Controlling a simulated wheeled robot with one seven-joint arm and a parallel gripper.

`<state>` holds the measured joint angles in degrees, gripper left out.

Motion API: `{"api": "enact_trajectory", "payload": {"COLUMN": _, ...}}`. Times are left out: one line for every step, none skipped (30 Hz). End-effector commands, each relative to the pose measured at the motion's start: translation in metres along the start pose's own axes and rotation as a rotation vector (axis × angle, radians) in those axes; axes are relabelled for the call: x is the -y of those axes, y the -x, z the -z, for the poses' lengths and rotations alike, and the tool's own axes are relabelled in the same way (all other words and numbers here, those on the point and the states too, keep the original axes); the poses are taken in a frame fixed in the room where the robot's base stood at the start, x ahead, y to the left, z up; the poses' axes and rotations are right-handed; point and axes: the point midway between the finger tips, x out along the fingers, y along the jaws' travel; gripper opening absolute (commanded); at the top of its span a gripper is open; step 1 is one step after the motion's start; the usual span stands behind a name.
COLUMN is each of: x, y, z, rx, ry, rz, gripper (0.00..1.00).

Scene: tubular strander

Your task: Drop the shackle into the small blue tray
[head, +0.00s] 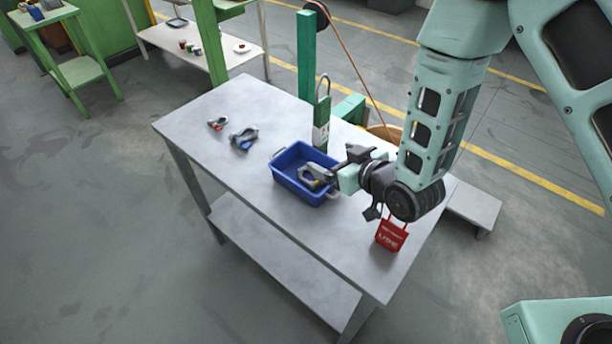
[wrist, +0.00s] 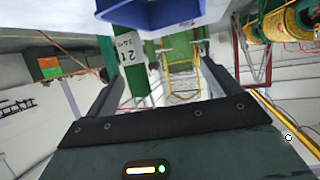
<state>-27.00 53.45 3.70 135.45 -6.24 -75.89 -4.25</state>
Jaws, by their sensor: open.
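The small blue tray (head: 281,176) stands on the grey table, and its blue side also shows at the top of the wrist view (wrist: 150,14). I cannot tell whether a finger touches the shackle.
On the table (head: 205,160), a grey shackle with a blue part (head: 243,138) and a smaller one with red (head: 217,124) lie to the left. A green and white padlock-shaped piece (head: 321,130) stands behind the tray. A red tag (head: 391,235) is at the right. The table's front is clear.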

Motion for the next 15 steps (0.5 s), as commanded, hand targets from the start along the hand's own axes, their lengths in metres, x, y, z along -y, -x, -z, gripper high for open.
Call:
{"api": "enact_trajectory", "payload": {"x": 0.000, "y": 0.010, "z": -0.003, "rx": 0.000, "ry": -0.001, "rz": -0.001, "gripper": 0.89}}
{"api": "enact_trajectory", "payload": {"x": 0.000, "y": 0.016, "z": -0.003, "rx": 0.001, "ry": -0.001, "rz": -0.001, "gripper": 0.89}}
{"api": "enact_trajectory", "payload": {"x": 0.000, "y": 0.024, "z": -0.002, "rx": -0.001, "ry": -0.001, "rz": -0.001, "gripper": 0.89}}
{"api": "enact_trajectory", "payload": {"x": 0.000, "y": 0.029, "z": -0.003, "rx": 0.000, "ry": -0.001, "rz": 0.000, "gripper": 0.89}}
{"api": "enact_trajectory", "payload": {"x": 0.000, "y": 0.035, "z": -0.003, "rx": 0.000, "ry": -0.001, "rz": 0.000, "gripper": 0.89}}
{"api": "enact_trajectory", "payload": {"x": 0.000, "y": 0.042, "z": -0.003, "rx": 0.000, "ry": -0.001, "rz": 0.000, "gripper": 0.89}}
{"api": "enact_trajectory", "payload": {"x": 0.000, "y": 0.048, "z": 0.002, "rx": 0.002, "ry": -0.001, "rz": 0.001, "gripper": 0.89}}
{"api": "enact_trajectory", "payload": {"x": 0.000, "y": 0.053, "z": 0.004, "rx": 0.004, "ry": -0.002, "rz": 0.001, "gripper": 0.89}}
{"api": "enact_trajectory", "payload": {"x": 0.000, "y": 0.059, "z": 0.004, "rx": 0.005, "ry": -0.002, "rz": 0.001, "gripper": 0.89}}
{"api": "enact_trajectory", "payload": {"x": 0.000, "y": 0.063, "z": 0.004, "rx": 0.005, "ry": -0.002, "rz": 0.001, "gripper": 0.89}}
{"api": "enact_trajectory", "payload": {"x": 0.000, "y": 0.068, "z": 0.005, "rx": 0.005, "ry": -0.001, "rz": 0.000, "gripper": 0.89}}
{"api": "enact_trajectory", "payload": {"x": 0.000, "y": 0.074, "z": 0.005, "rx": 0.005, "ry": -0.002, "rz": 0.000, "gripper": 0.89}}
{"api": "enact_trajectory", "payload": {"x": 0.000, "y": 0.076, "z": 0.005, "rx": 0.005, "ry": -0.002, "rz": 0.000, "gripper": 0.89}}
{"api": "enact_trajectory", "payload": {"x": 0.000, "y": 0.077, "z": 0.005, "rx": 0.004, "ry": -0.001, "rz": 0.000, "gripper": 0.89}}
{"api": "enact_trajectory", "payload": {"x": 0.000, "y": 0.080, "z": 0.005, "rx": 0.004, "ry": -0.001, "rz": 0.001, "gripper": 0.89}}
